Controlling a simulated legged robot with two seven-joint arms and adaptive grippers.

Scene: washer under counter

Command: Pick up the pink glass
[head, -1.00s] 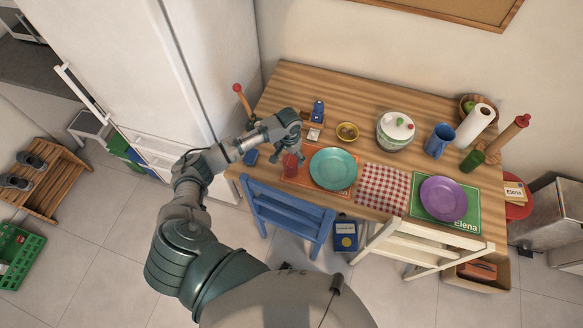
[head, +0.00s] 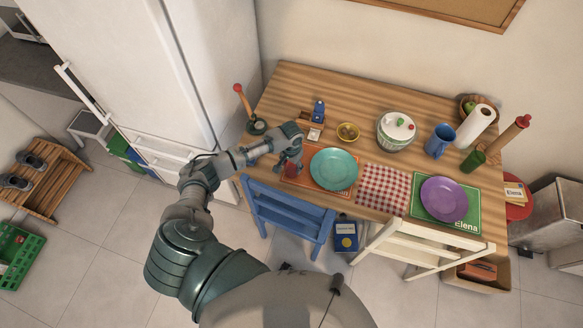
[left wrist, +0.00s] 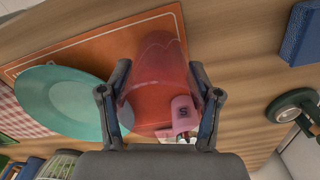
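The pink glass (head: 290,171) stands at the near left of the wooden table, by the orange placemat (head: 326,187) and the teal plate (head: 334,167). In the left wrist view the see-through pink-red glass (left wrist: 158,75) fills the space between the fingers, with a small pale tag on it. My left gripper (head: 291,163) is down at the glass and hides much of it in the head view. Its two fingers are spread, one on each side of the glass. I see no clear grip on it. My right gripper is not in view.
A blue chair (head: 290,215) stands at the table's near edge, below the arm. A dark-based object with a red-tipped handle (head: 255,126) is left of the gripper.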

